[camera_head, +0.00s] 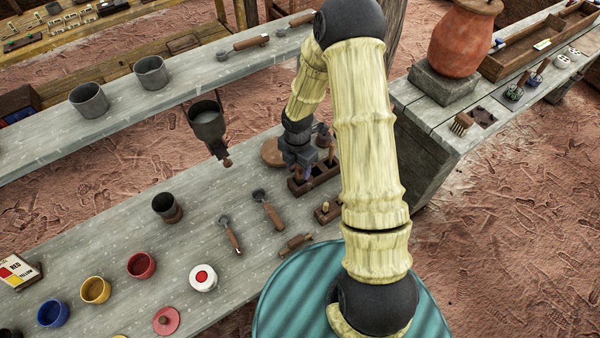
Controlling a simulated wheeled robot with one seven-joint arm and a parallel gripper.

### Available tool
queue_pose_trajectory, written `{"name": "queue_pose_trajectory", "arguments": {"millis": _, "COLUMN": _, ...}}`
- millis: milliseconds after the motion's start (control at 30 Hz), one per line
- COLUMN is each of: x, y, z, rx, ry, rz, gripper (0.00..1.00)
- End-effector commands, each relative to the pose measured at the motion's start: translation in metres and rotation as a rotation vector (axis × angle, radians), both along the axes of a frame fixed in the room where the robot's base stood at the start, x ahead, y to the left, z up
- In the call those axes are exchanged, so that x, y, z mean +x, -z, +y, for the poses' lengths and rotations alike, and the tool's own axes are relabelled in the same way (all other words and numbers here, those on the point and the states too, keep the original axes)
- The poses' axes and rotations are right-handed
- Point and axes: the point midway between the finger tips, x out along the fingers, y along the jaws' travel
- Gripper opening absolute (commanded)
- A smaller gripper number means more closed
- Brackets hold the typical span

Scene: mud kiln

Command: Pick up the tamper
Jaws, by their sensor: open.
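My gripper (304,172) points down over a dark wooden holder (318,184) with slots, on the grey stone counter. It is open, and its fingers are close to the holder's left part. A small upright piece with a wooden handle (331,154) stands at the holder's right part and may be the tamper. I cannot tell for sure. A dark knob-topped piece (323,133) shows just behind it. My arm hides the area to the right. Whether anything stands between the fingers is too small to tell.
A round wooden lid (272,152) lies left of the holder. Two wooden-handled tools (268,211) and a small wooden block (327,211) lie in front. A dark cup (167,207) and several coloured pots (141,265) stand further left. A stone ledge (430,150) rises at right.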

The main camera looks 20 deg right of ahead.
Motion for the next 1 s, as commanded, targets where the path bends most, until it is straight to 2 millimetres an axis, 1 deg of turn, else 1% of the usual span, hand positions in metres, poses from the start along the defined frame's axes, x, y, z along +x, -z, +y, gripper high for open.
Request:
{"name": "queue_pose_trajectory", "arguments": {"millis": 167, "x": 0.0, "y": 0.006, "z": -0.001, "rx": 0.0, "ry": 0.0, "rz": 0.004, "gripper": 0.51}}
{"name": "queue_pose_trajectory", "arguments": {"millis": 400, "x": 0.002, "y": 0.031, "z": -0.008, "rx": 0.0, "ry": -0.001, "rz": 0.004, "gripper": 0.51}}
{"name": "queue_pose_trajectory", "arguments": {"millis": 500, "x": 0.002, "y": 0.044, "z": -0.007, "rx": 0.0, "ry": 0.0, "rz": 0.004, "gripper": 0.51}}
{"name": "queue_pose_trajectory", "arguments": {"millis": 600, "x": 0.002, "y": 0.05, "z": -0.007, "rx": 0.0, "ry": 0.0, "rz": 0.001, "gripper": 0.51}}
{"name": "queue_pose_trajectory", "arguments": {"millis": 1000, "x": 0.003, "y": 0.052, "z": -0.007, "rx": -0.001, "ry": 0.0, "rz": 0.001, "gripper": 0.51}}
